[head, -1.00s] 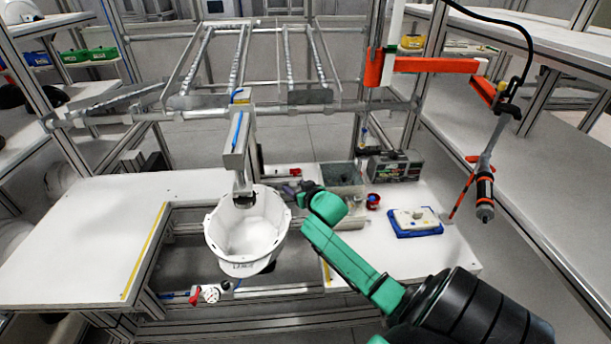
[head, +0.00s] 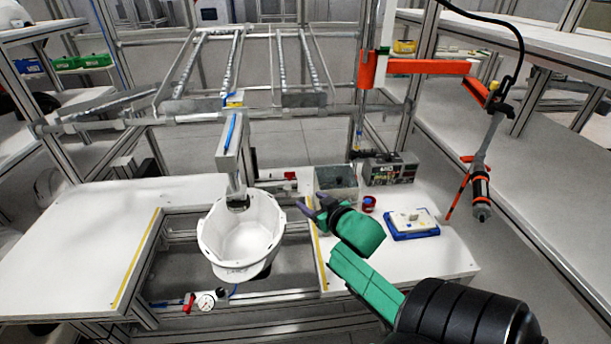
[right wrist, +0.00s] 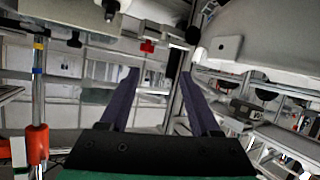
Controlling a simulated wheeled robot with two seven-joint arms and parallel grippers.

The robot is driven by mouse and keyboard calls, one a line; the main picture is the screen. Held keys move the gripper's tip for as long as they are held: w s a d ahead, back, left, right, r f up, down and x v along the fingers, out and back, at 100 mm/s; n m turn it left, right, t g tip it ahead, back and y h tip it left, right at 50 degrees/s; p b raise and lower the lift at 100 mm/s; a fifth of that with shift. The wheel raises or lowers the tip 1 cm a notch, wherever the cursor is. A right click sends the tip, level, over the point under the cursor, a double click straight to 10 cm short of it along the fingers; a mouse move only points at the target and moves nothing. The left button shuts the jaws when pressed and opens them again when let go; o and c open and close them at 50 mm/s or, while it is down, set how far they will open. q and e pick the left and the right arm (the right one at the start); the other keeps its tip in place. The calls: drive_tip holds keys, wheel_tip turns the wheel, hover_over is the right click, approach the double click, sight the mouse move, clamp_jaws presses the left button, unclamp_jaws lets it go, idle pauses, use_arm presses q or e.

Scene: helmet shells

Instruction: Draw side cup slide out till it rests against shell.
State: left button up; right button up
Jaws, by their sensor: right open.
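The white helmet shell (head: 216,262) sits open side up in the gap of the bench. A grey post (head: 231,150) with a blue strip stands behind it, and a dark cup-like part (head: 238,203) at its foot meets the shell's back rim. I cannot surely tell which part is the side cup slide. My right gripper (head: 311,203) is open and empty, right of the shell and apart from it. In the right wrist view its two dark fingers (right wrist: 157,95) are spread with nothing between them. My left gripper is out of view.
A grey bin (head: 337,183), a red cup (head: 369,204) and a blue tray (head: 412,235) with a white part stand to the right. A gauge (head: 206,302) with a red handle is at the front. A screwdriver (head: 480,190) hangs at right. The left bench top (head: 75,245) is clear.

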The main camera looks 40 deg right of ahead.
sight(289, 190)
wheel_tip(289, 190, down, 7)
drive_tip(key=n+t+h+b, duration=0.1)
drive_tip(key=n+t+b, duration=0.3)
drive_tip(key=n+b, duration=2.05)
drive_tip(key=w+d+n+p, duration=0.1)
drive_tip(key=w+n+p, duration=0.1)
drive_tip(key=w, duration=0.3)
drive_tip(key=w+d+n+p, duration=0.1)
drive_tip(key=w+n+p, duration=0.1)
drive_tip(key=w+n, duration=0.2)
drive_tip(key=w+d+n+p, duration=0.1)
drive_tip(key=w+n+p, duration=0.2)
drive_tip(key=w, duration=0.3)
drive_tip(key=shift+d+r+n, duration=0.3)
drive_tip(key=shift+r+n, duration=0.1)
drive_tip(key=shift+n, duration=0.15)
drive_tip(key=shift+s, duration=0.1)
clamp_jaws()
